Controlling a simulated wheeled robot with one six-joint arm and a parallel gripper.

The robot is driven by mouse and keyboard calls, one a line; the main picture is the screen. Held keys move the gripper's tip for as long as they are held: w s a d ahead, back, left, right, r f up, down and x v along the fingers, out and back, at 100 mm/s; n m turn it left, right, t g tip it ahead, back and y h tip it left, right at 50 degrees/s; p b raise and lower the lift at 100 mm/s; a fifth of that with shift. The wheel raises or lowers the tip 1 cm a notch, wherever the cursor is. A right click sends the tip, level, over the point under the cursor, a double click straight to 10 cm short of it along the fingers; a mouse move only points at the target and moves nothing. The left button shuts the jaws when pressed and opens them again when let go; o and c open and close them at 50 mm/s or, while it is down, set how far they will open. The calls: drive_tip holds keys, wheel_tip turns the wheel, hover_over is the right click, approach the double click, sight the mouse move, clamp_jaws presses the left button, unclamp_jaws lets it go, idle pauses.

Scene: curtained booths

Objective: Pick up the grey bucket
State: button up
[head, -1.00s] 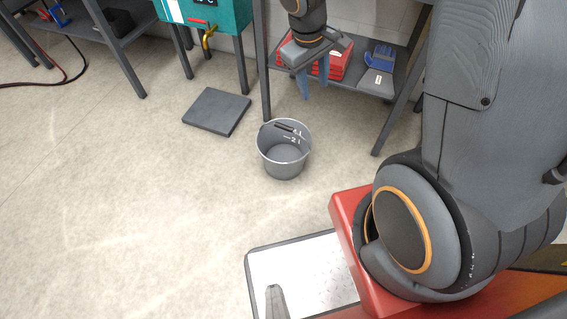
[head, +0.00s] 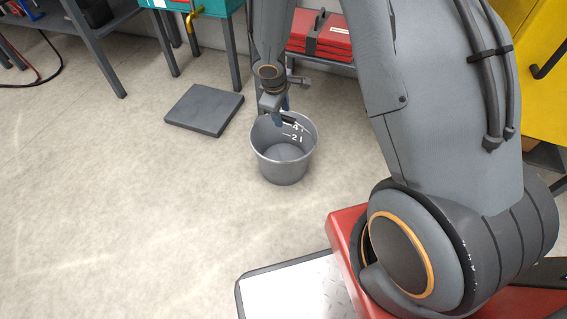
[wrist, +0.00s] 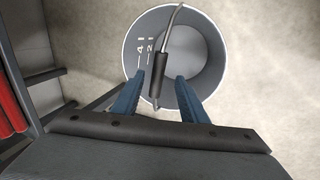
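The grey bucket (head: 284,165) stands upright on the floor in the head view, empty, with white volume marks inside. In the wrist view the bucket (wrist: 215,45) lies just ahead of my fingers. Its wire handle with a dark grip (wrist: 158,80) runs between my two blue fingers. My gripper (head: 277,112) is above the back rim of the bucket in the head view. In the wrist view my gripper (wrist: 159,92) is open, one finger on each side of the dark grip. The grip looks close to the left finger; I cannot tell if they touch.
A flat dark grey slab (head: 204,109) lies on the floor left of the bucket. Red cases (head: 320,34) sit on a shelf behind my gripper. The floor in front and left is clear.

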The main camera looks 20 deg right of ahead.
drive_tip(key=b+x, duration=0.4)
drive_tip(key=x, duration=0.4)
drive_tip(key=shift+d, duration=0.2)
drive_tip(key=shift+w+r, duration=0.1)
clamp_jaws()
idle(1.2)
